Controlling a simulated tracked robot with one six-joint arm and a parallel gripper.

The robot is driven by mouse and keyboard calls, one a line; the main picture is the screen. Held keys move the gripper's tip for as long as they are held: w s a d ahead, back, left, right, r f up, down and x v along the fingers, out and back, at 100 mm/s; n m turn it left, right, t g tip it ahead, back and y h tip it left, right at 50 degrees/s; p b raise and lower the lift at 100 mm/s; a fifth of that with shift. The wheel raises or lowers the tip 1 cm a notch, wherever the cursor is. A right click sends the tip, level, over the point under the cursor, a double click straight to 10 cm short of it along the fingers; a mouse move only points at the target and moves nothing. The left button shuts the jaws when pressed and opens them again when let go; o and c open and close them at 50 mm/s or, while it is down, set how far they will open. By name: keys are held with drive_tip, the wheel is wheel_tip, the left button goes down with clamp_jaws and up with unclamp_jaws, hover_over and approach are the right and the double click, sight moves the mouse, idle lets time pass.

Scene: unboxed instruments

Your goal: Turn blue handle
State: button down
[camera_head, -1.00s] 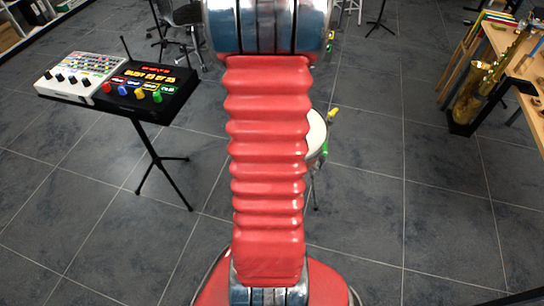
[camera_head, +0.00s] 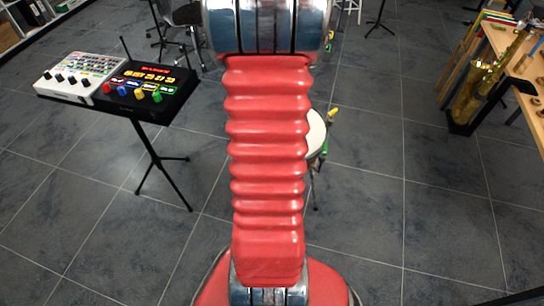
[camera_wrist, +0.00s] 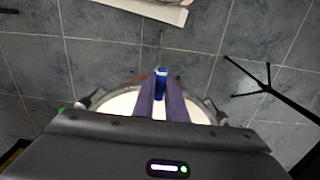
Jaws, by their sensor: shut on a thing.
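The blue handle (camera_wrist: 161,73) shows in the wrist view, upright in the picture at the rim of a round white-topped drum (camera_wrist: 122,103). My gripper (camera_wrist: 160,90) is shut on this handle, with its two dark fingers on either side of it. The fingers hide the handle's lower part. In the head view, my red arm hides the gripper and the blue handle. Only the drum's right edge (camera_head: 316,133) shows there, beside the arm.
In the head view, a yellow handle (camera_head: 332,113) and a green one (camera_head: 324,150) stick out from the drum. A console on a stand (camera_head: 148,90) is at the left. A wooden table (camera_head: 525,68) and a saxophone (camera_head: 474,92) are at the right.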

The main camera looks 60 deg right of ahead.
drive_tip(key=c, duration=1.8)
unclamp_jaws()
drive_tip(key=shift+a, duration=0.1)
drive_tip(key=shift+r, duration=0.15)
wheel_tip(320, 180, up, 14)
drive_tip(key=shift+f, duration=0.25)
